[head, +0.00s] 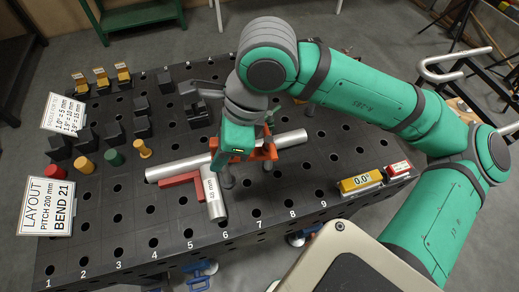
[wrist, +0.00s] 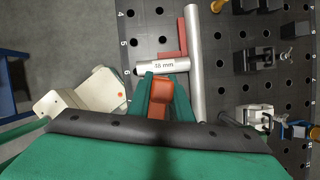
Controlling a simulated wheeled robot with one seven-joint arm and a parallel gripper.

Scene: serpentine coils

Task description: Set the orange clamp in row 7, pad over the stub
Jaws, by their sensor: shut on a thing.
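My gripper (head: 258,143) is shut on the orange clamp (head: 264,152), above the table right of the stub. In the wrist view the orange clamp (wrist: 158,95) shows between my green fingers (wrist: 158,88). The clamp's dark spindle and pad (head: 228,178) hang just right of the stub in the head view; whether they touch anything I cannot tell. The stub (head: 214,197) is a short silver tube with a white millimetre label, and it also shows in the wrist view (wrist: 178,66). It meets a long silver tube (head: 175,168), which runs partly behind the clamp.
A red square (head: 182,181) lies in the corner between the tubes. The black perforated table (head: 150,215) has numbered rows along its front edge. Dark blocks and coloured pegs (head: 84,165) stand left. A yellow level (head: 361,181) and red box (head: 398,169) lie right.

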